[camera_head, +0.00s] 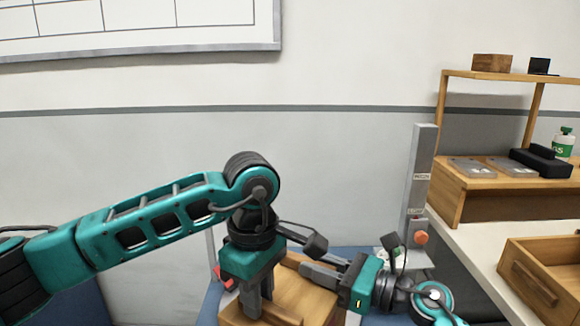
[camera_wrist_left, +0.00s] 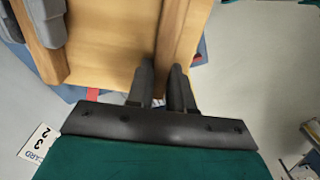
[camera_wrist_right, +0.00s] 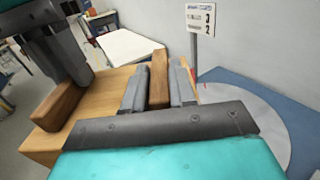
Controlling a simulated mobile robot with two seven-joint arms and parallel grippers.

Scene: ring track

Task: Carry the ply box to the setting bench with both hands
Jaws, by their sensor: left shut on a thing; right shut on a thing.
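The ply box (camera_head: 305,300) is a pale wooden box at the bottom of the head view, with a darker wooden bar along two opposite sides. My left gripper (camera_head: 258,296) is shut on one bar (camera_wrist_left: 176,40). My right gripper (camera_head: 318,274) is shut on the opposite bar (camera_wrist_right: 158,80). The left gripper also shows in the right wrist view (camera_wrist_right: 62,60). I cannot tell whether the box is lifted or resting. A bench with a pale top (camera_head: 462,238) stands at the right; I cannot tell whether it is the setting bench.
The bench carries an open wooden drawer or tray (camera_head: 540,285) and a wooden shelf (camera_head: 510,76) with a block (camera_head: 492,63) on top. A wall (camera_head: 120,160) closes the back.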

